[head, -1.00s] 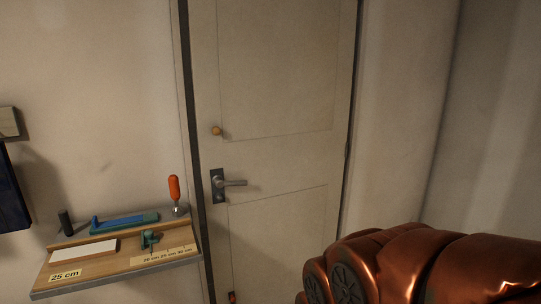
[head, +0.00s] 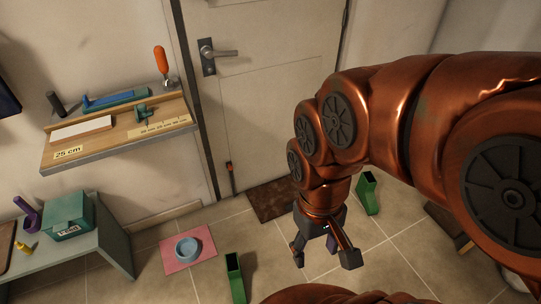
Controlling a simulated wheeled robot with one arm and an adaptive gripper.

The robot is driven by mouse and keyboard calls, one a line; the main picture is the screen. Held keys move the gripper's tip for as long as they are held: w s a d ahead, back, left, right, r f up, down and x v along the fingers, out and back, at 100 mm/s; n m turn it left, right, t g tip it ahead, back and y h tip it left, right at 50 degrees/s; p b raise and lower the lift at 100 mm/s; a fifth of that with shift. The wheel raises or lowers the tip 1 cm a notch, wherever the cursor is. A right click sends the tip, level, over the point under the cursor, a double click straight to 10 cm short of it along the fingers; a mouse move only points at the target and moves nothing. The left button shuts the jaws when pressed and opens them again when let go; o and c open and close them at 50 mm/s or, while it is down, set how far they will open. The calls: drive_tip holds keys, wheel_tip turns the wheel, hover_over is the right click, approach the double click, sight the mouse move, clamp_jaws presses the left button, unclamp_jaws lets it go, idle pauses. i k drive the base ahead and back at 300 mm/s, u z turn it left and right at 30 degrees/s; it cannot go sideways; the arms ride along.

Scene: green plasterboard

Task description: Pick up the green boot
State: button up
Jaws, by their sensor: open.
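Two green boot-like shapes show in the head view. One green boot (head: 235,279) stands on the tiled floor at the bottom, left of my gripper, with a dark opening at its top. Another green boot (head: 368,192) stands farther back, right of my gripper and near the door. My gripper (head: 325,261) points down over the floor between them, its fingers spread apart and empty. It looks apart from both boots.
A blue bowl (head: 188,248) sits on a pink mat (head: 172,262) on the floor. A low bench (head: 112,240) with several items stands left, below a wall shelf (head: 60,152). A brown doormat (head: 268,202) lies before the closed door (head: 255,110). Tiles between are bare.

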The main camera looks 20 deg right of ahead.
sight(367, 184)
drive_tip(key=z, duration=1.6)
drive_tip(key=i, duration=1.05)
drive_tip(key=u, duration=0.5)
drive_tip(key=i, duration=0.55)
drive_tip(key=u, duration=0.2)
